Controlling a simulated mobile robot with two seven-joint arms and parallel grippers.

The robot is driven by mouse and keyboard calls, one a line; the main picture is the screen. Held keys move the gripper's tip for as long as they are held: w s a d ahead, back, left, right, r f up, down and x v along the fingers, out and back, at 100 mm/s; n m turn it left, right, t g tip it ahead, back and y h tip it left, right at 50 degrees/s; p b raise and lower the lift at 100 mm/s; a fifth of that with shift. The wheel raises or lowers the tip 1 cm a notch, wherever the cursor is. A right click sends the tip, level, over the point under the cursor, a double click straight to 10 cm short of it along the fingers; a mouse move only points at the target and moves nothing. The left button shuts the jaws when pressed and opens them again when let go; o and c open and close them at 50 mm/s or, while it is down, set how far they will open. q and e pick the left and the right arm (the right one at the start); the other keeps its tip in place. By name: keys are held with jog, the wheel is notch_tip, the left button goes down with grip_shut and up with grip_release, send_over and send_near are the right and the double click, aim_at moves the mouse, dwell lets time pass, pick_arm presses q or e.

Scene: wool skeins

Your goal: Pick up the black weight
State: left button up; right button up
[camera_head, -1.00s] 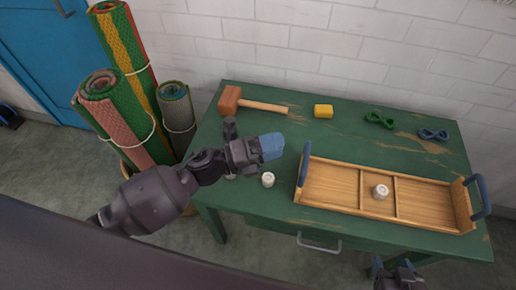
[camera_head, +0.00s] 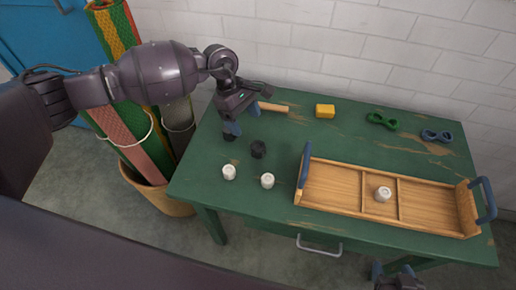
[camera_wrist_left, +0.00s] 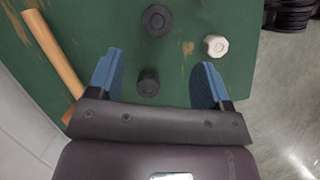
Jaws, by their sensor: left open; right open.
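Two black weights stand upright on the green table. One black weight (camera_head: 258,149) is in the open; it also shows in the left wrist view (camera_wrist_left: 157,20), beyond my fingertips. The other black weight (camera_head: 229,137) is just below my left gripper (camera_head: 243,118), partly hidden by a finger in the head view. In the left wrist view this weight (camera_wrist_left: 148,83) appears between the blue fingers of my left gripper (camera_wrist_left: 158,65), which is open and empty above the table. My right gripper (camera_head: 392,271) is open at the bottom edge, in front of the table, only partly in view.
White weights stand near the front edge (camera_head: 229,172) (camera_head: 267,181) and in the wooden tray's middle (camera_head: 383,194). The wooden tray (camera_head: 330,186) is at the right. A hammer handle (camera_head: 272,107), yellow block (camera_head: 325,111), green object (camera_head: 381,120) and blue object (camera_head: 437,136) lie behind.

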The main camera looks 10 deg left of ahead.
aim_at(258, 145)
pick_arm(q)
jog(key=b+x, duration=0.1)
jog(key=x, duration=0.9)
jog(key=shift+w+d+f, duration=0.1)
jog(key=shift+d+f, duration=0.05)
jog(key=shift+d, duration=0.15)
jog(key=shift+c, duration=0.2)
jog(key=c, duration=1.2)
